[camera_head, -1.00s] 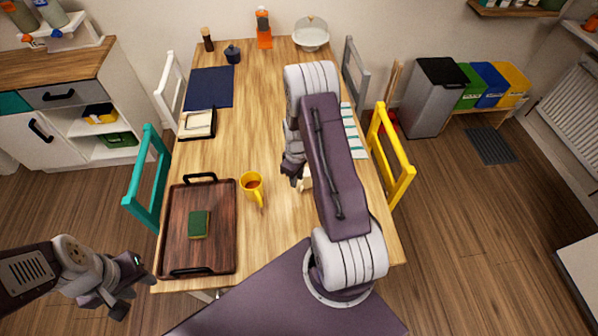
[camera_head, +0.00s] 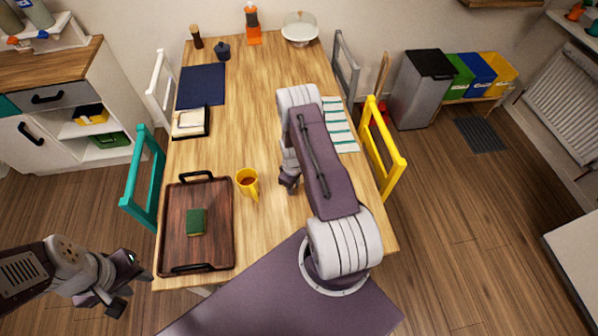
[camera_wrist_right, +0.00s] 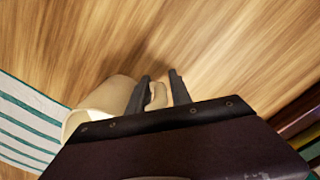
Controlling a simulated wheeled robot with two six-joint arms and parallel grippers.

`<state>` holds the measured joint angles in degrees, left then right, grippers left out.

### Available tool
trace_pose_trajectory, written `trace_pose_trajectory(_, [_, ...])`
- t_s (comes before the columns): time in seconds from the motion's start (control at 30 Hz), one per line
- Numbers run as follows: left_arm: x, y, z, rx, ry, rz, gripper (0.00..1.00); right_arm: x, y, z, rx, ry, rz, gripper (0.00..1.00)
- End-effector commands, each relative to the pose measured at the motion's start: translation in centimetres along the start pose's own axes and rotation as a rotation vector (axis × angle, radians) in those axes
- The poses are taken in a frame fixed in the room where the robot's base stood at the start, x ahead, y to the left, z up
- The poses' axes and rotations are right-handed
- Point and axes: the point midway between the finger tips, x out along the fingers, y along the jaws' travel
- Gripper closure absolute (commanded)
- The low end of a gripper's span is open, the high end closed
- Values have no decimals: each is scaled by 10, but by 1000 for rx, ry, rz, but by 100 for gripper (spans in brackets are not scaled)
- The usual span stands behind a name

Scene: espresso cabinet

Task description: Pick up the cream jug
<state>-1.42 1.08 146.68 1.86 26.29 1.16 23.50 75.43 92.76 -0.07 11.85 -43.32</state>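The cream jug (camera_wrist_right: 95,112) shows in the right wrist view at the left of my right gripper, partly covered by the gripper body. Its handle (camera_wrist_right: 158,95) lies between the two dark fingers of my right gripper (camera_wrist_right: 160,88). A narrow gap shows beside the handle, so the fingers look open around it. In the head view my right gripper (camera_head: 289,182) is low over the table, right of the yellow mug, and my arm hides the jug. My left gripper (camera_head: 124,282) is open and empty, left of the table's near corner.
A yellow mug (camera_head: 246,180) with a dark drink stands close to the left of my right gripper. A wooden tray (camera_head: 181,250) with a green sponge (camera_head: 196,221) lies near left. A striped cloth (camera_head: 341,128) lies beyond the right arm. The table's middle is clear.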

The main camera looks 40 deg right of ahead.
Motion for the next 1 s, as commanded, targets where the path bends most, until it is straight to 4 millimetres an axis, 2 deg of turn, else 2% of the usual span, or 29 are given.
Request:
trace_pose_trajectory(0.13, [0, 0, 0, 0, 0, 0, 64, 0, 0, 0, 0, 1, 1, 75])
trace_pose_trajectory(0.17, [0, 0, 0, 0, 0, 0, 64, 0, 0, 0, 0, 1, 1, 78])
trace_pose_trajectory(0.23, [0, 0, 0, 0, 0, 0, 64, 0, 0, 0, 0, 1, 1, 97])
trace_pose_trajectory(0.27, [0, 0, 0, 0, 0, 0, 64, 0, 0, 0, 0, 1, 1, 100])
trace_pose_trajectory(1.0, [0, 0, 0, 0, 0, 0, 64, -1, 0, -1, 0, 1, 1, 100])
